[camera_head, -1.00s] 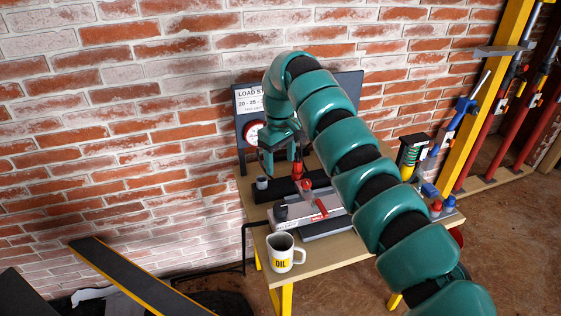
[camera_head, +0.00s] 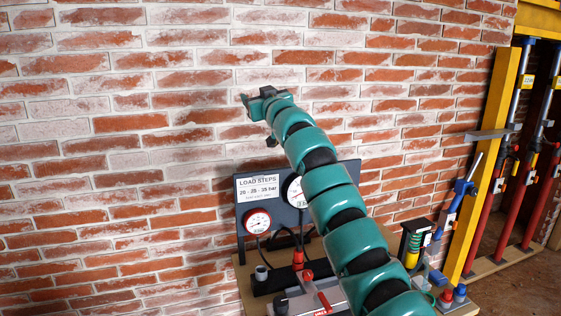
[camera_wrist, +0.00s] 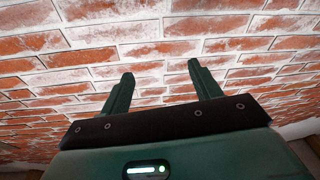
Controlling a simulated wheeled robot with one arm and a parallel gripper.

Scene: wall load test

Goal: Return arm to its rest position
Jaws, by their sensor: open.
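My gripper (camera_wrist: 160,88) shows in the wrist view with its two green fingers spread apart and nothing between them. Beyond the fingers there is only the brick wall. In the head view my gripper (camera_head: 246,99) is small, at the far end of my raised green arm, in front of the wall and above the gauge board (camera_head: 272,176). It is clear of the things on the bench.
The bench (camera_head: 241,285) below carries a pump with a red lever (camera_head: 322,300), a red-rimmed gauge (camera_head: 257,221) and a yellow-and-black item (camera_head: 414,245). A yellow post (camera_head: 487,160) and red props (camera_head: 520,195) stand at the right. The wall at the left is clear.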

